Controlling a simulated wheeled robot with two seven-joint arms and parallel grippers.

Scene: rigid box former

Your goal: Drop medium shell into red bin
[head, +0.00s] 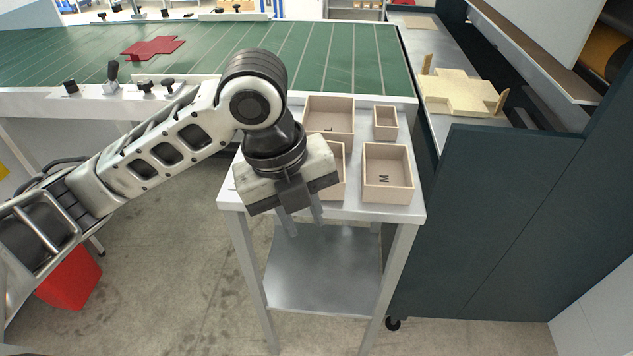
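The medium shell (388,196), an open pale box marked M, sits upright at the front right of a small metal stand. My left gripper (304,228) points down over the stand's front edge, left of the M box and apart from it. Its two fingers are spread with nothing between them. The red bin (70,281) stands on the floor at the lower left, its upper part hidden by my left arm. My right gripper is not in view.
The stand (408,212) also holds a larger box (341,106), a small box (386,123) and another box (340,172) partly hidden by my gripper. A green conveyor table (340,58) with a red flat blank (153,47) lies behind. A dark machine cabinet (490,210) borders the right.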

